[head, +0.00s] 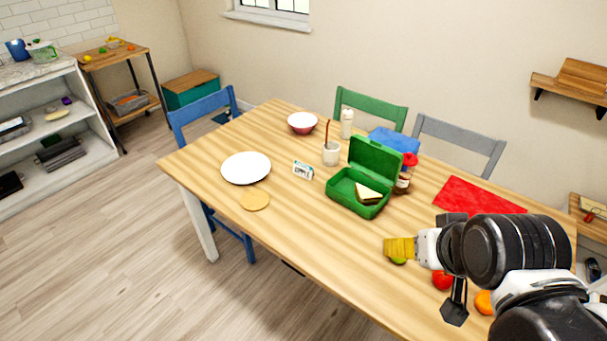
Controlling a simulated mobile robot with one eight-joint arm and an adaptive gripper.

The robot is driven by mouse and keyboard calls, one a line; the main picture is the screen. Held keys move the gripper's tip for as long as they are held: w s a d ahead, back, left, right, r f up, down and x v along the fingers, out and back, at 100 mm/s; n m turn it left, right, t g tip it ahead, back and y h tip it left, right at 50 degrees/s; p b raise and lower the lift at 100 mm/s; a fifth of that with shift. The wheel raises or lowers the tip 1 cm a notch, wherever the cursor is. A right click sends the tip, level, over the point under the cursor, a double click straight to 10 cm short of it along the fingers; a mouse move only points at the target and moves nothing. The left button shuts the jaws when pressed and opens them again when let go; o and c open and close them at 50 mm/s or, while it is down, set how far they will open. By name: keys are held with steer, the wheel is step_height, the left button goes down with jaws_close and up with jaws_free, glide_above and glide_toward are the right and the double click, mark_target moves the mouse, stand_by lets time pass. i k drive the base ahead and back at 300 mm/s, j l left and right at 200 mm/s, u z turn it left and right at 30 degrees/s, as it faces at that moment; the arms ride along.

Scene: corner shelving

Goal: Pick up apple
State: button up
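A round red fruit (442,280), probably the apple, lies on the table near its front right edge. My arm partly hides it. A small piece of a green round thing (398,261) shows just below the yellow ribbed front end of my gripper (399,247); most of it is hidden, so I cannot tell what it is. My gripper points left over the table, to the upper left of the red fruit. The fingers overlap in this view, so their opening is unclear. I see nothing clearly held.
An orange fruit (484,302) lies right of the red one, partly behind my arm. An open green lunchbox (341,189) with a sandwich (368,193) stands mid-table. A red mat (478,197), jar (403,180), cup (331,154) and plate (246,168) are also there. The front middle table area is clear.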

mark_target(442, 279)
steer(key=z, duration=0.7)
